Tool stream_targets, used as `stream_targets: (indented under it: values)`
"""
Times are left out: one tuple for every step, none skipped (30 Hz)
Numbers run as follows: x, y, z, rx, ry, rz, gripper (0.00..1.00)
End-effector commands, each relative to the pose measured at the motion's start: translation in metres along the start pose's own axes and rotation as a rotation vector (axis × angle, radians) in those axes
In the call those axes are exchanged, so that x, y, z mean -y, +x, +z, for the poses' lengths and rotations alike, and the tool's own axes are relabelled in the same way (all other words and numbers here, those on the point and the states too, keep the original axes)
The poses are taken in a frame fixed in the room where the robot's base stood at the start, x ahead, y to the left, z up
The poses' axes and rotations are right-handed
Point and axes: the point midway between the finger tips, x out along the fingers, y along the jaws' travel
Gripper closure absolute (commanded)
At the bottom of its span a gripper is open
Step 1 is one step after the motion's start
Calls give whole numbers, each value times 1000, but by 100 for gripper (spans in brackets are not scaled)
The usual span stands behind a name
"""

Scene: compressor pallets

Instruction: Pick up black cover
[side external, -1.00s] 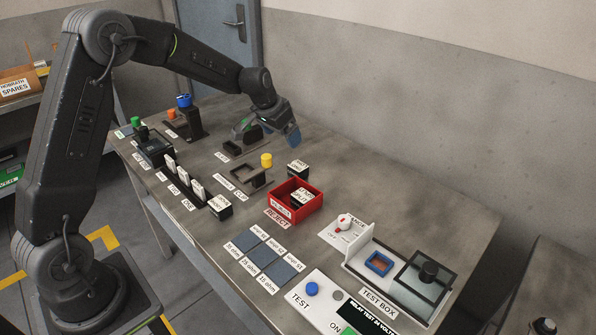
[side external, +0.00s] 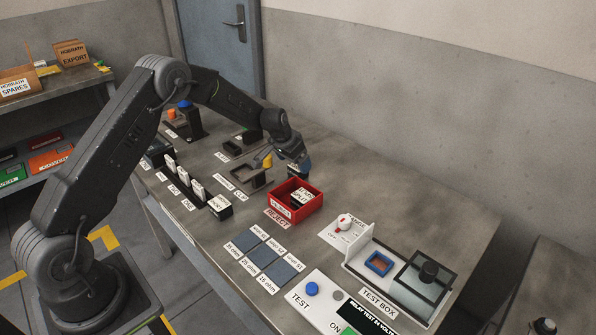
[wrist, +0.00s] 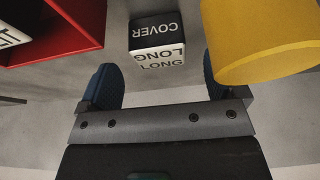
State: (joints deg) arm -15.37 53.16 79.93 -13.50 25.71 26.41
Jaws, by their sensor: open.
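A black cover (wrist: 157,25) with white labels reading "COVER" and "LONG" stands on the bench in the wrist view, ahead of my gripper. My gripper (wrist: 158,82) is open, its two blue fingers on either side of the view. The cover lies beyond the fingertips, roughly between them in line, with nothing held. In the side view my gripper (side external: 304,167) is low over the bench behind the red bin and hides that cover. Another black cover with a white label (side external: 219,206) stands at the end of the row of white-labelled pieces.
A yellow cylinder (wrist: 265,42) is close by the right finger in the wrist view. The red reject bin (side external: 317,203) holds a black piece with a white label. A test box (side external: 375,290) stands at the front right. The bench's back right is clear.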

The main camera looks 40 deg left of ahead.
Motion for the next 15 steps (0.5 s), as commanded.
stream_targets:
  values:
    - [-1, 10, 0, 3, 1, 1, 11]
    - [-1, 14, -2, 2, 1, 1, 11]
    - [-1, 20, -2, 3, 1, 1, 11]
    - [-1, 24, -2, 3, 1, 0, 11]
    - [-1, 28, -2, 3, 1, 0, 11]
    - [-1, 32, -2, 2, 1, 0, 11]
    - [-1, 34, -2, 2, 1, -1, 11]
    - [-1, 36, -2, 1, 1, -1, 11]
    - [-1, 37, -2, 1, 0, -1, 11]
    - [-1, 38, -3, 1, 0, -1, 11]
    - [-1, 38, -3, 1, 0, -1, 11]
    - [-1, 38, -3, 1, 0, -1, 11]
    - [-1, 38, -3, 1, 0, -1, 11]
    - [-1, 38, -3, 1, 0, -1, 11]
    - [-1, 38, -3, 1, 0, -1, 11]
